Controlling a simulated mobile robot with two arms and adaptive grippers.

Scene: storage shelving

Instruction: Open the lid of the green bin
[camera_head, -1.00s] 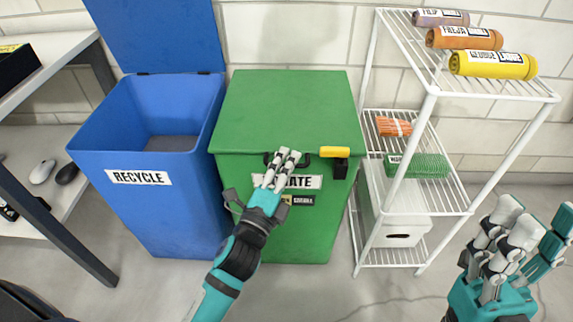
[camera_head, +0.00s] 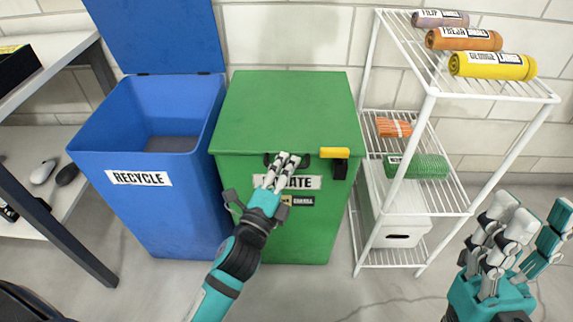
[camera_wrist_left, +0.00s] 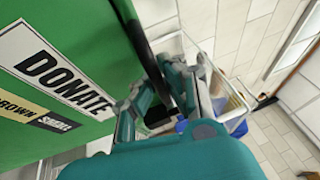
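The green bin (camera_head: 308,225) stands against the wall with its flat green lid (camera_head: 288,110) down. A black handle (camera_head: 304,161) runs along its upper front, just under the lid edge, and a yellow-and-black piece (camera_head: 335,153) sits to its right. My left gripper (camera_head: 288,158) is in front of this handle, its fingers overlapping it and partly hiding the DONATE label (camera_head: 302,182). In the left wrist view, its fingers (camera_wrist_left: 165,95) lie on both sides of a dark bar; whether they grip it is unclear. My right gripper (camera_head: 520,225) is open and empty at the lower right.
A blue recycle bin (camera_head: 150,200) with its lid raised stands close on the left. A white wire shelf (camera_head: 432,88) with rolled towels stands close on the right. A grey shelf unit (camera_head: 45,210) is at the far left. The floor in front is clear.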

